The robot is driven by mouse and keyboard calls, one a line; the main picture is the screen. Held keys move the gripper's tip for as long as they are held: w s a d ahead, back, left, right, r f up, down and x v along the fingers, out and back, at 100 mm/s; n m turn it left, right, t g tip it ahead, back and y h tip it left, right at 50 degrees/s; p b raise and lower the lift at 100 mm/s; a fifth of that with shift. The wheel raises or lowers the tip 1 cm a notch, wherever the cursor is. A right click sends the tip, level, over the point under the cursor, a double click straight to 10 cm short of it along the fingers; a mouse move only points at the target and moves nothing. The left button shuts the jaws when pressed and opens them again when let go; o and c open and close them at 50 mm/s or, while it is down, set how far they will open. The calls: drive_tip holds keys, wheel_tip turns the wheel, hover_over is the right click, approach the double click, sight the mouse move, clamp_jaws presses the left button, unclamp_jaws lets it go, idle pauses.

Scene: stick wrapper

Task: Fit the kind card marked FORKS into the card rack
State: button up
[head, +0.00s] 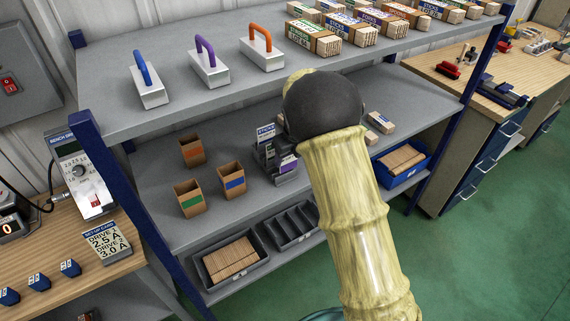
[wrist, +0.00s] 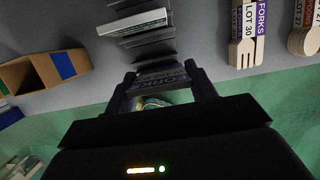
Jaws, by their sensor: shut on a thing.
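The FORKS card (wrist: 163,81), dark with pale lettering seen upside down in the wrist view, is held between the two fingers of my gripper (wrist: 162,86). In the head view its purple part (head: 288,162) shows just below my gripper (head: 282,152). The grey card rack (wrist: 150,44) lies just beyond the card in the wrist view, with several slats. A white and green card (wrist: 132,22) stands in it. In the head view the rack (head: 266,172) is partly hidden by my gripper. I cannot tell whether the FORKS card touches the rack.
Brown open boxes (head: 189,200) stand left of the rack on the middle shelf. A blue bin (head: 388,178) is farther right. The upper shelf (head: 190,105) overhangs behind. A divided dark tray (head: 290,228) sits below.

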sight(286, 161)
drive_tip(key=shift+s+a, duration=0.15)
drive_tip(key=shift+a, duration=0.5)
wheel_tip(286, 161, down, 4)
drive_tip(key=shift+d+r+p, duration=0.1)
drive_tip(key=shift+r+p, duration=0.1)
drive_tip(key=shift+p, duration=0.15)
drive_tip(key=o, duration=1.1)
drive_tip(key=shift+c, duration=0.2)
